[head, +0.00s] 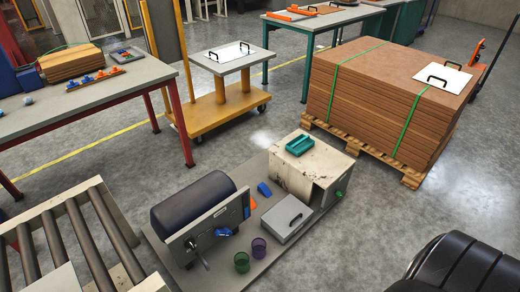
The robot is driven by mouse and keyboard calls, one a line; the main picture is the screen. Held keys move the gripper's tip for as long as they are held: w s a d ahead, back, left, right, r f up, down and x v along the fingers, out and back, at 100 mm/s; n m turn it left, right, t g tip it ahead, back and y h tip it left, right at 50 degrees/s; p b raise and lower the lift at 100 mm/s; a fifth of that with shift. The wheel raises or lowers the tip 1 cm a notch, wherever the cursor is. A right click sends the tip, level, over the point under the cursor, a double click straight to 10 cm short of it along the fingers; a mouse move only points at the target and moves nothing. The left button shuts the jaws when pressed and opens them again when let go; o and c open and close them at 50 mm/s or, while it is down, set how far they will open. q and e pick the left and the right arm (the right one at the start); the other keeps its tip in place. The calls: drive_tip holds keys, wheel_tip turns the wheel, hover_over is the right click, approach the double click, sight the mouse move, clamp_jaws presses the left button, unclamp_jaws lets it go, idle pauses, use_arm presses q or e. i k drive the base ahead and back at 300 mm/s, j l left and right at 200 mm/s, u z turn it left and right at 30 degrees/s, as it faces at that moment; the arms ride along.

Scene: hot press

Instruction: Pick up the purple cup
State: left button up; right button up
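The purple cup (258,247) stands upright on a low grey platform (213,274) near the bottom middle of the head view. A green cup (241,262) stands just left of it and slightly nearer. I see neither of my grippers in this view.
A machine with a dark roller (193,206) stands left of the cups. A worn pale cabinet (307,167) with a teal tray (300,145) on top stands behind them. A roller conveyor (96,238) is at lower left. Open floor (360,225) lies to the right.

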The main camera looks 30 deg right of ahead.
sight(258, 245)
drive_tip(key=z, duration=1.05)
drive_tip(key=i+l+u, duration=0.1)
drive_tip(key=l, duration=0.25)
drive_tip(key=i+l+u, duration=0.15)
drive_tip(key=l, duration=0.25)
drive_tip(key=i+l+u, duration=0.1)
drive_tip(key=l, duration=0.3)
